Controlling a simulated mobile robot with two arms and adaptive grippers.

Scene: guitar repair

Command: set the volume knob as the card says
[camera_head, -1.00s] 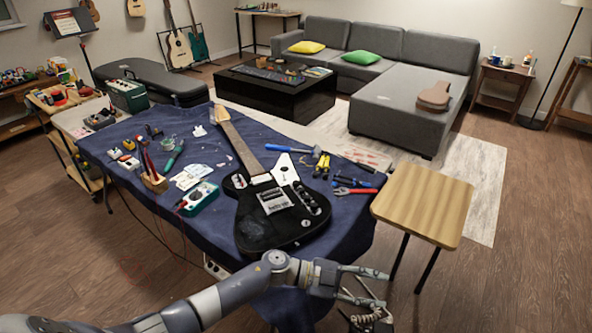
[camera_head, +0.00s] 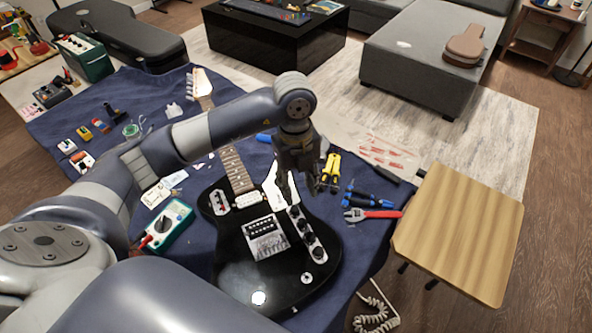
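The black electric guitar (camera_head: 235,275) lies face up on the blue-covered bench, its neck pointing to the far left. A row of several black knobs (camera_head: 305,229) sits on a control strip on its right side. I cannot tell which one is the volume knob. My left gripper (camera_head: 302,190) points down above the upper end of this row, its fingers apart and nothing seen between them. It looks apart from the knobs. White papers (camera_head: 163,189) lie left of the guitar, partly behind my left arm. No card reading can be made out. My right gripper is not in view.
A green multimeter (camera_head: 168,226) lies left of the guitar. Yellow-handled pliers (camera_head: 331,168), a red-handled wrench (camera_head: 372,214) and blue-handled tools lie right of it. A wooden stool (camera_head: 460,230) stands right of the bench. A coiled cable (camera_head: 377,308) hangs below.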

